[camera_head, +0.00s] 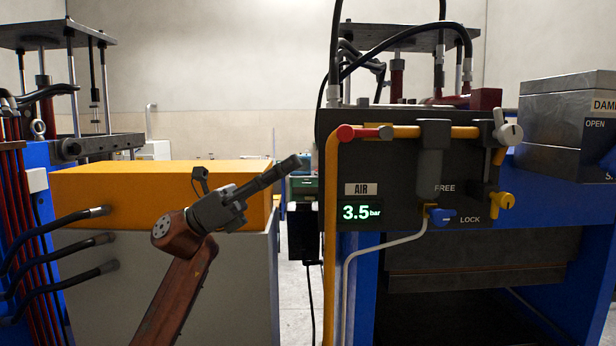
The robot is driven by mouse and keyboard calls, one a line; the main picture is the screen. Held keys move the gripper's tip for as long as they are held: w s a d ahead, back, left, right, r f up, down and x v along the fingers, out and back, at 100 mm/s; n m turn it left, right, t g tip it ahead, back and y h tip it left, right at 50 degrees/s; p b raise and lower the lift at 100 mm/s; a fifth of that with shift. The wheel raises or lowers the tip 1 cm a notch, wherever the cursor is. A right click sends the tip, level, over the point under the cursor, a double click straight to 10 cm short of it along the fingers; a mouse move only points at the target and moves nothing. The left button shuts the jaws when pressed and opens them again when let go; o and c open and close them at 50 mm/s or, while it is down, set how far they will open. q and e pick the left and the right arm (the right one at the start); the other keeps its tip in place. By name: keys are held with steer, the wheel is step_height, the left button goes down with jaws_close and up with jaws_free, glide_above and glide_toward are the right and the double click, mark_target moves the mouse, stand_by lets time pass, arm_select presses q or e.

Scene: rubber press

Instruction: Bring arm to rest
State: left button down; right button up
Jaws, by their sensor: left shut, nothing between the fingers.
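My left gripper (278,173) is raised at the end of my brown left arm, which comes up from the lower left. It is shut and empty, its fingers together and pointing up and to the right. It shows in front of the orange cabinet top and left of the dark air panel (385,185), apart from the panel in the picture. My right gripper is not in view.
A grey cabinet with an orange top (120,185) stands behind my arm. Black hoses (60,228) reach in at left. A blue press frame (560,210) fills the right.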

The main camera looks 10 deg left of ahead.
arm_select(q)
steer(key=shift+a, duration=0.35)
